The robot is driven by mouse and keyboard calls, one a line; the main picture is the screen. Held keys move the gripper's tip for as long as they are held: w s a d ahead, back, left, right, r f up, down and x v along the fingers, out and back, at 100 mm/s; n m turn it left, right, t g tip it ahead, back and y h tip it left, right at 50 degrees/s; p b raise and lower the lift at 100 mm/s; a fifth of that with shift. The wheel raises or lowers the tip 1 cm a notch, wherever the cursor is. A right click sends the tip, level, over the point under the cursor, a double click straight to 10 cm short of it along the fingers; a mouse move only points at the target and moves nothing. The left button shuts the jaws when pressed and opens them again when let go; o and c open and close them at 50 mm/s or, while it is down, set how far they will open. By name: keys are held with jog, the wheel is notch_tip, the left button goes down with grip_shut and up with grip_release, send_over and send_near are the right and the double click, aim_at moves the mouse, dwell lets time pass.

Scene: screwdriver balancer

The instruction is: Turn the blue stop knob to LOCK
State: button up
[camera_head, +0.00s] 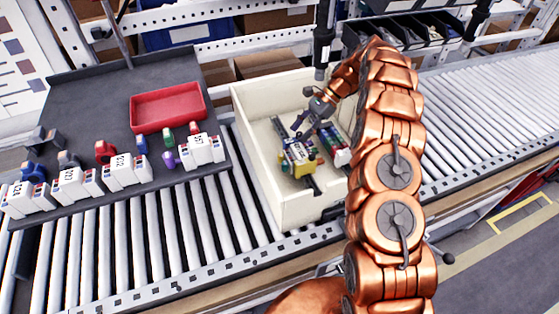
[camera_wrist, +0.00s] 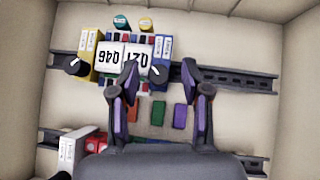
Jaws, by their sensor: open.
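The blue stop (camera_wrist: 165,47) is a blue block with a white label strip, clamped on a dark rail at the right end of a row of modules in the wrist view. Its dark round knob (camera_wrist: 157,74) carries a short white pointer, slanted; the lettering is too small to read. My gripper (camera_wrist: 160,71) is open, with one finger on each side of the knob. I cannot tell whether either finger touches it. In the head view my gripper (camera_head: 318,112) reaches down into the cream bin (camera_head: 262,180), and the knob cannot be made out there.
A yellow stop (camera_wrist: 88,45) with a similar knob (camera_wrist: 74,65) closes the row's left end, beside white modules (camera_wrist: 124,57). A red block (camera_wrist: 96,142) sits on a lower rail. The bin walls surround everything. A grey tray (camera_head: 75,95) with a red box (camera_head: 167,107) stands left.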

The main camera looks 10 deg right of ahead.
jog(key=shift+s+m+t+y+p, duration=0.15)
jog(key=shift+m+t+p, duration=0.55)
jog(key=shift+m+t, duration=0.45)
jog(key=shift+s+m+t+y+p, duration=0.15)
jog(key=shift+m+t+p, duration=0.65)
jog(key=shift+m, duration=0.65)
jog(key=shift+s+m+t+h, duration=0.1)
jog(key=shift+m+t+h, duration=0.4)
jog(key=shift+m+t, duration=1.3)
jog(key=shift+s+a+f+m+t+h+b, duration=0.1)
jog(key=shift+m+t+h+b, duration=0.45)
jog(key=shift+m, duration=0.55)
jog(key=shift+s+a+f+m+t+h+b, duration=0.1)
jog(key=shift+m+t+h+b, duration=0.45)
jog(key=shift+m, duration=0.55)
jog(key=m+h+b, duration=0.1)
jog(key=m+b, duration=0.1)
jog(key=m+t+h+b, duration=0.1)
jog(key=m+b, duration=0.1)
jog(key=b, duration=0.1)
jog(key=shift+a+t, duration=0.1)
jog(key=shift+t, duration=0.15)
